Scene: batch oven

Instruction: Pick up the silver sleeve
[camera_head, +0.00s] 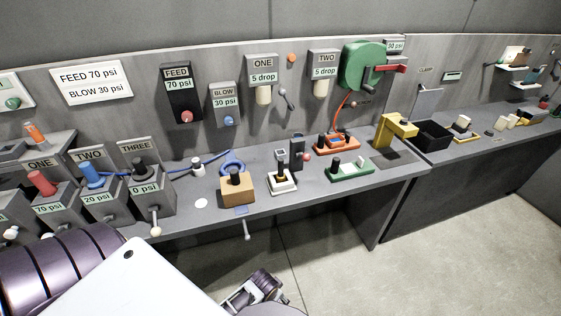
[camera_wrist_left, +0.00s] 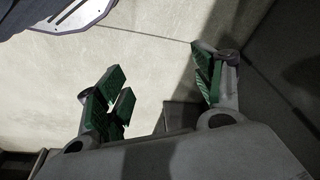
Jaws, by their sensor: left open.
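A small pale silver cylinder (camera_head: 198,168) stands on the bench by the blue hose in the head view. It may be the silver sleeve, but it is too small to be sure. My left gripper (camera_head: 258,288) is low in front of the bench, over the floor and well apart from that cylinder. In the left wrist view, the left gripper (camera_wrist_left: 163,82) has its green-padded fingers spread with nothing between them. The silver cylinder does not show there. My right gripper is not in view.
The grey bench (camera_head: 330,193) carries a tan block (camera_head: 238,190), a white-based stand (camera_head: 283,184), a green fixture (camera_head: 350,171) and a yellow press (camera_head: 393,130). Grey valve boxes (camera_head: 148,190) stand at left. A knobbed lever (camera_head: 247,230) sticks out from the front edge. The floor (camera_head: 400,275) is clear.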

